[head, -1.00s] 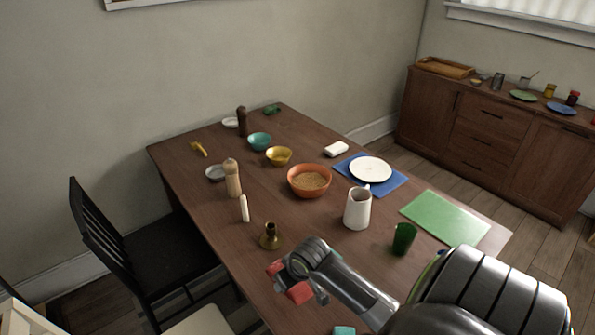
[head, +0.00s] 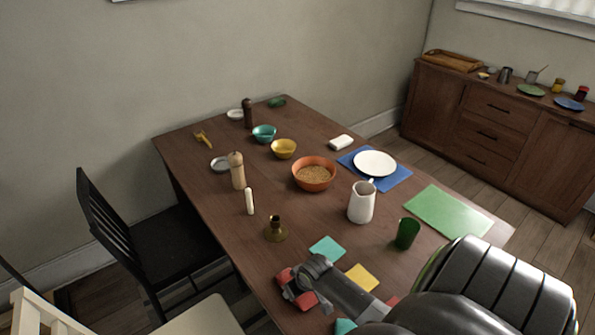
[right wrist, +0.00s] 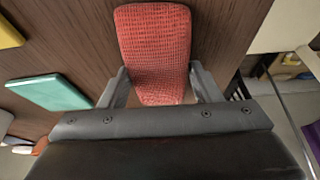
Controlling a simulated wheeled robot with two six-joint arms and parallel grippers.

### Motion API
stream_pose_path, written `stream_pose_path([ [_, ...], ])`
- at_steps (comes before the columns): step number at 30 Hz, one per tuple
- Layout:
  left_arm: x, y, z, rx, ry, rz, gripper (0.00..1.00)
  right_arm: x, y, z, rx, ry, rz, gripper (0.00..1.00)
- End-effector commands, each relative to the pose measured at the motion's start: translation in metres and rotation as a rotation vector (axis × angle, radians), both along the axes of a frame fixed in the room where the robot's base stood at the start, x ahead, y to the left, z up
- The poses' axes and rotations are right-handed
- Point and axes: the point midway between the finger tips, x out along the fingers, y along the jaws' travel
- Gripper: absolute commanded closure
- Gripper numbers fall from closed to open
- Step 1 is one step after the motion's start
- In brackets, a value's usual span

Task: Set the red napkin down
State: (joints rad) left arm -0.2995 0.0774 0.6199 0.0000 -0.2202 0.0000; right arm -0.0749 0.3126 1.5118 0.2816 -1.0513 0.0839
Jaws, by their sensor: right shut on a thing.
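The red napkin (right wrist: 155,45) is a folded, woven-looking red pad. In the right wrist view its near end lies between the two fingers of my right gripper (right wrist: 160,88), which is shut on it. In the head view the red napkin (head: 302,300) shows at the end of my right gripper (head: 298,287), partly hidden by it, over the near-left edge of the table (head: 215,240). I cannot tell whether the napkin touches the tabletop. My left gripper is not in view.
A teal square (head: 326,249) and a yellow square (head: 362,277) lie close by the gripper. A brass candle holder (head: 276,231), a white jug (head: 361,203) and a green cup (head: 407,233) stand farther back. A black chair (head: 150,225) is at left.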

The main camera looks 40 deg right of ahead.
Motion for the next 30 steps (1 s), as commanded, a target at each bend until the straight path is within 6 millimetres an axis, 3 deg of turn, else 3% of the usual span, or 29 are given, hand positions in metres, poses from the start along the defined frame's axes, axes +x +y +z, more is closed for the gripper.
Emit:
stream_pose_path([
  [9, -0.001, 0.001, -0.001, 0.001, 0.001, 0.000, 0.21, 0.000, 0.000, -0.003, 0.001, 0.000, 0.000, 0.65],
  [10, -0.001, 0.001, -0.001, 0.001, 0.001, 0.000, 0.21, 0.000, 0.000, -0.002, 0.000, 0.000, 0.000, 0.39],
  [14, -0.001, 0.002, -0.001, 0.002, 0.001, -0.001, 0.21, 0.000, 0.000, -0.002, 0.001, -0.001, 0.000, 0.22],
  [23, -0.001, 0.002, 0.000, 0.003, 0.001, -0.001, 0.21, 0.000, 0.000, 0.000, 0.001, -0.001, 0.000, 0.21],
  [30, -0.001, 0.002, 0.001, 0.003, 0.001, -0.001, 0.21, -0.006, 0.001, 0.017, 0.001, -0.003, 0.000, 0.21],
])
